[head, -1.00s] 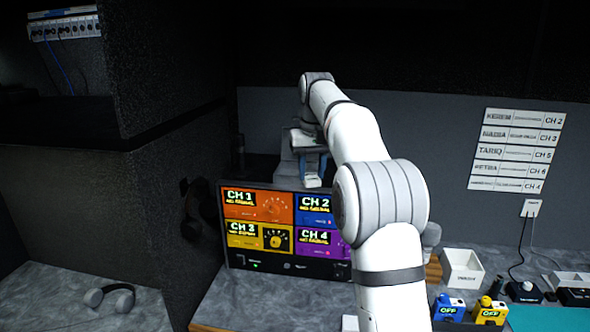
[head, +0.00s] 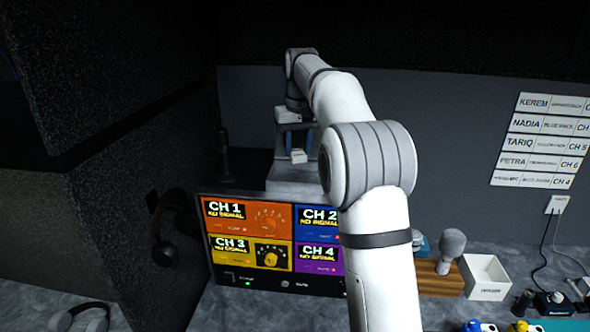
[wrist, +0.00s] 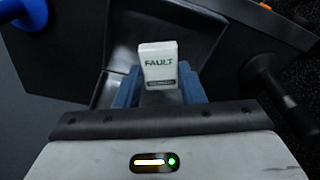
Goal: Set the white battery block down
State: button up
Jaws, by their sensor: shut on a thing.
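The white battery block (wrist: 158,62) is upright in the wrist view, with the word FAULT on its face. My gripper (wrist: 158,90) is shut on it, one blue finger on each side. In the head view the block (head: 298,157) is small, below my gripper (head: 295,140), over or just behind the grey box-like piece (head: 290,182) on the receiver rack. In the wrist view a grey tray-like surface with raised walls (wrist: 205,30) lies beyond the block. I cannot tell whether the block touches it.
The receiver rack (head: 235,228) shows CH 1 to CH 4 panels. A microphone (head: 450,250) in a wooden stand and a white open box (head: 487,274) are to the right. My arm covers part of the rack.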

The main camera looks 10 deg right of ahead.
notch_tip(320, 180, down, 6)
jog(key=shift+f+p, duration=0.25)
jog(key=shift+p, duration=0.05)
jog(key=o, duration=1.1)
jog(key=shift+f, duration=0.1)
jog(key=shift+o, duration=0.2)
